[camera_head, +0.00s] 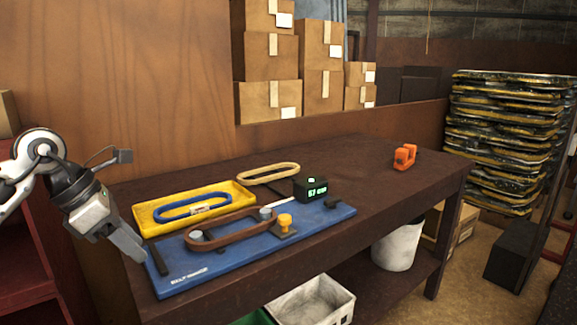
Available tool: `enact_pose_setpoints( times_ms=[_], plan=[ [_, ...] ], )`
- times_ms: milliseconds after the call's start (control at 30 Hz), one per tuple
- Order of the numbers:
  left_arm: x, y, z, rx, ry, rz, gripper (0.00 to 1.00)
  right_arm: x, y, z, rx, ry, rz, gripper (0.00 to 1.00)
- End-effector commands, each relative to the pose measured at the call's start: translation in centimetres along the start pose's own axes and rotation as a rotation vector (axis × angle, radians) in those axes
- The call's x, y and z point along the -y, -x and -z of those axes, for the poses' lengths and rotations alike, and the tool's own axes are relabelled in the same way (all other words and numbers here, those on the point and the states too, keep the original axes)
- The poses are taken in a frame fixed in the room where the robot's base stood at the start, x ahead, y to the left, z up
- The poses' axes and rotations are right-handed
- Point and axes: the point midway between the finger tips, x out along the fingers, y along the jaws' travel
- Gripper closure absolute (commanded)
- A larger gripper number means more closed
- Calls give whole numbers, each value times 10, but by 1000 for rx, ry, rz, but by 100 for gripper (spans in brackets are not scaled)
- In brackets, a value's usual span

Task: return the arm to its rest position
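My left arm comes in from the left, and its gripper (132,246) points down and right over the left front corner of the blue board (250,251). The fingers show from the side as one grey block, so I cannot tell whether they are open or shut. I see nothing held at the tip. A brown belt (222,236) lies on the board around grey pulleys, close to an orange knob (285,220). A black display box (311,189) with green digits stands at the board's back edge. My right gripper is not in view.
A yellow tray (139,222) holding a blue belt (166,215) sits behind the board. A tan belt (267,173) and an orange object (405,157) lie on the brown table (355,163). Boxes are stacked behind. The table's right part is mostly clear.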

Motion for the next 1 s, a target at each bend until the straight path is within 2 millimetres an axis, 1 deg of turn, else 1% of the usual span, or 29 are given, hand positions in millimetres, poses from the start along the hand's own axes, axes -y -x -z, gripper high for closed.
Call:
enact_pose_setpoints(
  times_ms=[33,167,267,367,433,500,567,600,667,700,767,800,833,867,900,933,967,1000],
  plan=[
    [9,-12,-6,33,1,42,63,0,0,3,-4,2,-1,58],
    [34,-38,-23,136,14,146,63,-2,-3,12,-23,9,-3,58],
    [59,-57,-38,236,43,247,63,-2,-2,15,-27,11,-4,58],
    [92,-76,-56,368,110,388,63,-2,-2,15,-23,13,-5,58],
    [119,-86,-70,485,195,516,63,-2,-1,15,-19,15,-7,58],
    [146,-90,-85,625,334,668,63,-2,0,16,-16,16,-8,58],
    [164,-90,-96,756,508,812,63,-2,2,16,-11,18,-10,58],
    [171,-87,-101,840,647,904,63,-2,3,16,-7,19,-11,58],
    [172,-85,-102,953,881,1027,63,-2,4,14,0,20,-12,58],
    [169,-85,-98,1018,1054,1100,63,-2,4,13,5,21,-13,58],
    [160,-91,-86,1097,1334,1189,63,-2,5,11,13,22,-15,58],
    [153,-99,-72,1138,1534,1233,63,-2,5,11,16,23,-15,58],
    [148,-107,-60,1160,1692,1259,63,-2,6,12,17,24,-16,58],
    [144,-116,-45,1177,1852,1276,63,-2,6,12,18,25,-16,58],
    [142,-131,-23,1185,2072,1289,63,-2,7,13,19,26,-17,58],
    [142,-144,-5,1184,2239,1286,63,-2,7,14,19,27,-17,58],
    [145,-156,14,1173,2403,1279,63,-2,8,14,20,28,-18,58],
    [151,-171,36,1152,2594,1257,63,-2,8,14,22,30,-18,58]
  ],
)
